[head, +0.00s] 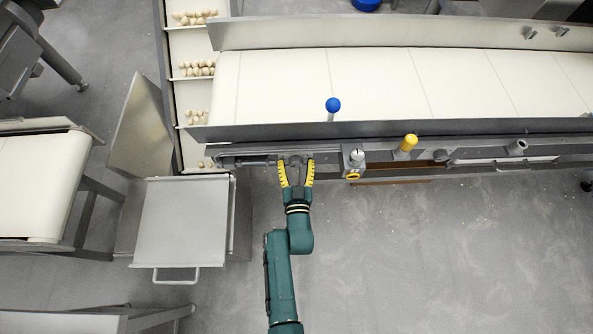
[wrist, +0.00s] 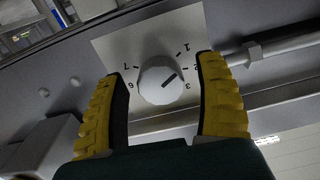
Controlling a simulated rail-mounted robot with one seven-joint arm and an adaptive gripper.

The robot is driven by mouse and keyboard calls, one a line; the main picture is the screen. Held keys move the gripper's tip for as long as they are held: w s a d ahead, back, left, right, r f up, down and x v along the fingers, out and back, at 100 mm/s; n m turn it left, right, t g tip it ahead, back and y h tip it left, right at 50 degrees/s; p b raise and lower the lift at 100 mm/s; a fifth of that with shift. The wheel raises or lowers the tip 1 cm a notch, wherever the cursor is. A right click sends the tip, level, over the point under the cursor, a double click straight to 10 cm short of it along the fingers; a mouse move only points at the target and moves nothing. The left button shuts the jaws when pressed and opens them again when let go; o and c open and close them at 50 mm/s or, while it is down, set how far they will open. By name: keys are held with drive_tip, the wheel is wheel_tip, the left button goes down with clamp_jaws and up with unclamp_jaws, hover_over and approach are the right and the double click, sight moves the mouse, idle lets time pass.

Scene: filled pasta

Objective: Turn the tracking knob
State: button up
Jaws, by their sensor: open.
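The tracking knob (wrist: 161,82) is a pale, many-sided dial with a dark pointer line on a white plate (wrist: 113,50) with printed numbers in the wrist view. The pointer aims toward the upper right, between the 1 and the 3, near a partly hidden 2. My gripper (wrist: 160,95) has yellow ribbed fingers, open on the left and right of the knob, with gaps to it. In the head view my gripper (head: 296,163) is at the conveyor's near side rail. I cannot make out the dial clearly there.
A blue-topped lever (head: 333,105) and a yellow-topped lever (head: 410,142) stand right of my gripper. A box with a yellow ring (head: 353,162) is close on its right. A metal tray (head: 181,222) is at left. The floor at lower right is free.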

drive_tip(key=s, duration=1.1)
drive_tip(key=shift+s+d, duration=0.2)
drive_tip(key=shift+s, duration=0.1)
